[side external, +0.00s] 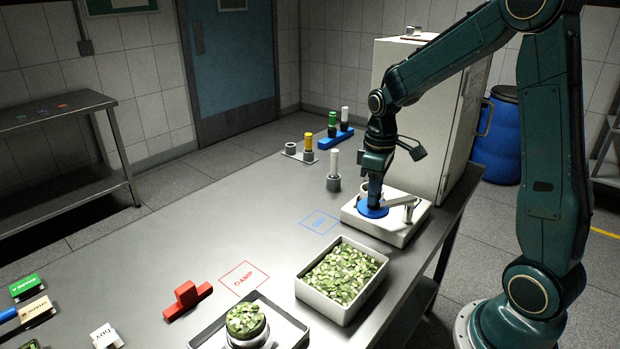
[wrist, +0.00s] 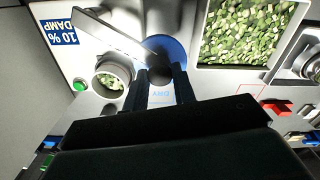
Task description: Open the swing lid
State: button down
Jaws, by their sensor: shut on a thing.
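The swing lid is a blue disc (side external: 365,211) on a pale arm that runs to a post on a white device (side external: 398,237). In the wrist view the blue disc (wrist: 165,45) lies beside a round cup (wrist: 112,76) holding green pieces; the cup's opening is largely uncovered. My gripper (side external: 373,198) points down at the disc. In the wrist view my gripper (wrist: 160,76) has its fingers on both sides of the lid's dark knob and is shut on it.
A white tray of green pieces (side external: 343,278) stands just in front of the device. A tall white cabinet (side external: 420,120) is close behind. Grey holders with a white-topped tube (side external: 334,172) stand to the left. A red block (side external: 187,298) and a filled dish (side external: 246,322) are nearer.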

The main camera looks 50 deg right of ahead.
jog(key=s+n, duration=0.1)
jog(key=n, duration=0.1)
jog(key=s+a+n, duration=0.1)
jog(key=s+n, duration=0.1)
jog(key=shift+s+a, duration=0.15)
jog(key=shift+s, duration=0.1)
jog(key=c, duration=1.1)
grip_release()
jog(key=shift+c, duration=0.2)
jog(key=shift+r, duration=0.15)
notch_tip(320, 180, up, 14)
jog(key=shift+f, duration=0.2)
